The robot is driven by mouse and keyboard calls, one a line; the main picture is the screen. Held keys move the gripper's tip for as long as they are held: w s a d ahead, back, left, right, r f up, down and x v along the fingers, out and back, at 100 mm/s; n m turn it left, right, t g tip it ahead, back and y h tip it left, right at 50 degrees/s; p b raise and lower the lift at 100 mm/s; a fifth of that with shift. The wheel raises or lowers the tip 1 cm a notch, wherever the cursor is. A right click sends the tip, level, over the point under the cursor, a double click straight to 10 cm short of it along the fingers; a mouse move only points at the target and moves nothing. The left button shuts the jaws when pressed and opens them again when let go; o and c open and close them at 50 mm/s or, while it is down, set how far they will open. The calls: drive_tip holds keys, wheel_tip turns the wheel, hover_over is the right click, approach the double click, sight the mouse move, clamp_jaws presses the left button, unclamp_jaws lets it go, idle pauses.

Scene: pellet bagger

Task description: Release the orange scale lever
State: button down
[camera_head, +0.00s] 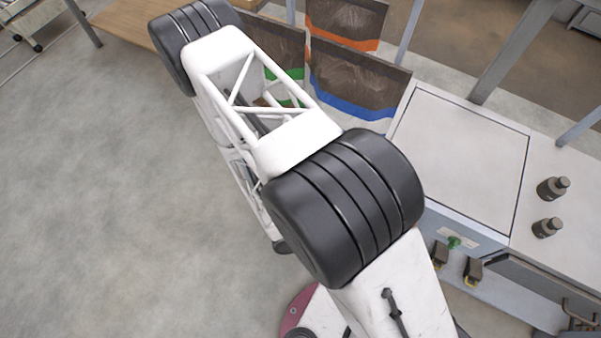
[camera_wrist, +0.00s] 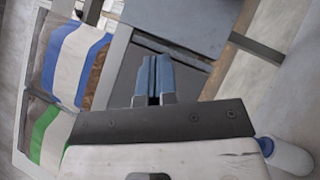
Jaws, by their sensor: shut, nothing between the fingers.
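No orange lever can be made out in either view. My gripper (camera_wrist: 152,78) shows in the wrist view with its two blue fingers together and nothing between them. The fingers lie in front of a grey panel or frame, and the distance to it cannot be told. In the head view my own arm crosses the middle of the picture and hides what is behind it; the gripper cannot be made out there. A white machine with a flat top plate (camera_head: 460,155) stands at the right. A green knob (camera_head: 454,242) sits on its front.
Bags with orange (camera_head: 345,42), green (camera_head: 283,88) and blue (camera_head: 355,105) stripes stand behind my arm. The blue-striped bag also shows in the wrist view (camera_wrist: 72,62). Two dark weights (camera_head: 553,188) (camera_head: 547,227) stand on the machine. Grey posts rise behind. Floor at left is clear.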

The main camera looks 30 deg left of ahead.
drive_tip(key=shift+v, duration=2.6)
drive_tip(key=w+a+r+m+g+h, duration=0.3)
drive_tip(key=a+r+g, duration=0.6)
drive_tip(key=r, duration=0.3)
drive_tip(key=shift+w+a+r+g+h, duration=0.2)
drive_tip(key=shift+w+a+g+h, duration=0.2)
drive_tip(key=shift+w, duration=0.5)
